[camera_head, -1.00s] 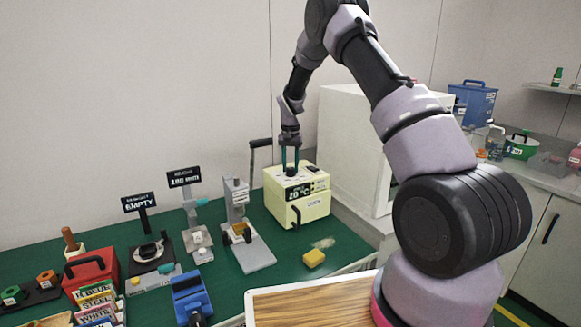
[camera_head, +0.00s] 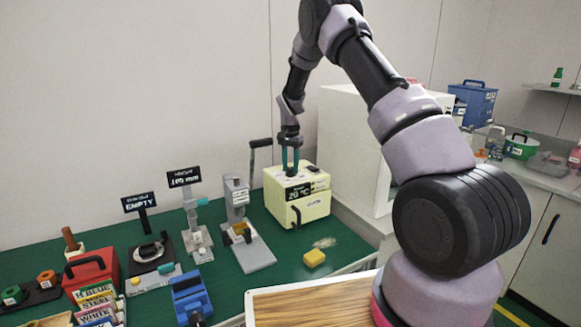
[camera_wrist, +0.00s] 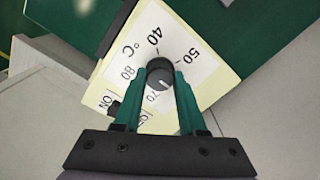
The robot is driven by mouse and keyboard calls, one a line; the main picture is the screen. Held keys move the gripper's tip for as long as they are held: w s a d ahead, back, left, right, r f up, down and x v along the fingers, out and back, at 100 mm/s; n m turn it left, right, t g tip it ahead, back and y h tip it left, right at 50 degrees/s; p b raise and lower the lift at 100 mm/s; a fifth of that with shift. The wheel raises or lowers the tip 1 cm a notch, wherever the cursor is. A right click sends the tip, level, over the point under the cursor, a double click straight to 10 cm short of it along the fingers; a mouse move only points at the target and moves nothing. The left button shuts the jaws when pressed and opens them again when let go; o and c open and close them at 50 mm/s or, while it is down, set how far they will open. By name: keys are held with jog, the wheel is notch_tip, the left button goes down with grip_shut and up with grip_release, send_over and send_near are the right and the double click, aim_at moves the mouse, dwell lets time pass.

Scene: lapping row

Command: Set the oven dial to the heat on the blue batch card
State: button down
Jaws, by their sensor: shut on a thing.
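The cream oven (camera_head: 300,208) stands at the back right of the green bench, its front panel reading about 20 °C. Its round dark dial (camera_wrist: 160,76) is in the wrist view, on a white scale with 40, 50, 70 and 80 legible. A pale mark shows on the dial, but its exact reading is unclear. My gripper (camera_head: 291,170) points down at the oven top, and its green fingers are shut on the dial, one each side. In the head view the fingers largely hide the dial. Among the stacked labelled cards, one seems to read BLUE (camera_head: 97,291); no heat is legible.
A white cabinet (camera_head: 345,140) stands right behind the oven. A grey stand (camera_head: 250,250) is to its left, and a yellow block (camera_head: 314,258) lies in front. A red box (camera_head: 92,270) and blue vise (camera_head: 190,300) are further left.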

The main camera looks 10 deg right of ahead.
aim_at(291, 168)
jog(key=shift+c, duration=2.3)
grip_release()
notch_tip(291, 168, up, 11)
jog(key=shift+f, duration=0.1)
